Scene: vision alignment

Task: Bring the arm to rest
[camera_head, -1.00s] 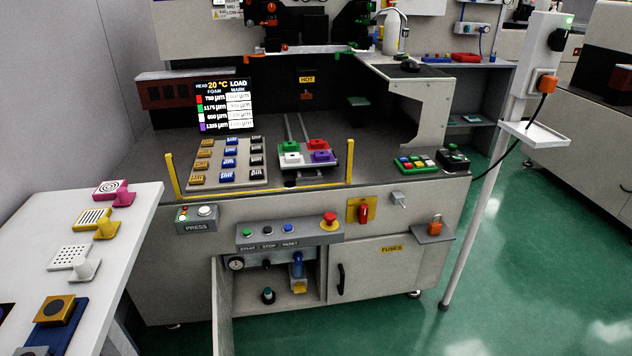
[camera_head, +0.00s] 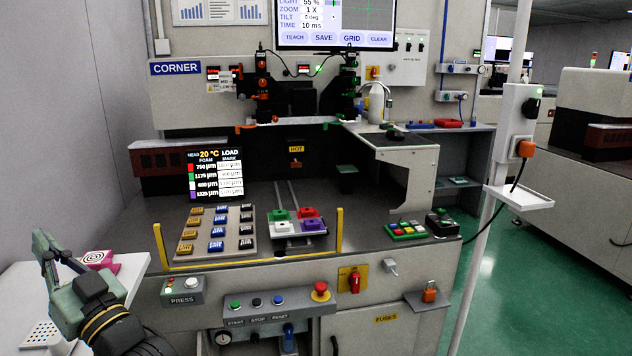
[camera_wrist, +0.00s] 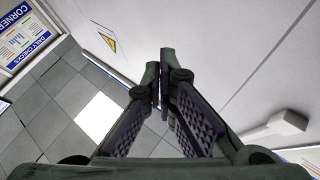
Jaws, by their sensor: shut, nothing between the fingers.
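My gripper (camera_head: 48,245) shows at the lower left of the head view, above the white side table (camera_head: 132,272). Its greenish fingers point up. In the wrist view my gripper (camera_wrist: 160,82) has its fingertips together, with nothing between them. The fingers point toward a pale wall (camera_wrist: 215,40) with a yellow warning sign (camera_wrist: 106,41). My wrist and forearm hide much of the side table.
A pink block with a target mark (camera_head: 97,259) lies on the side table close to my gripper. The workstation (camera_head: 370,240) carries trays of blocks and has a yellow rail (camera_head: 158,246) at its front left. A white post (camera_head: 490,215) stands at the right.

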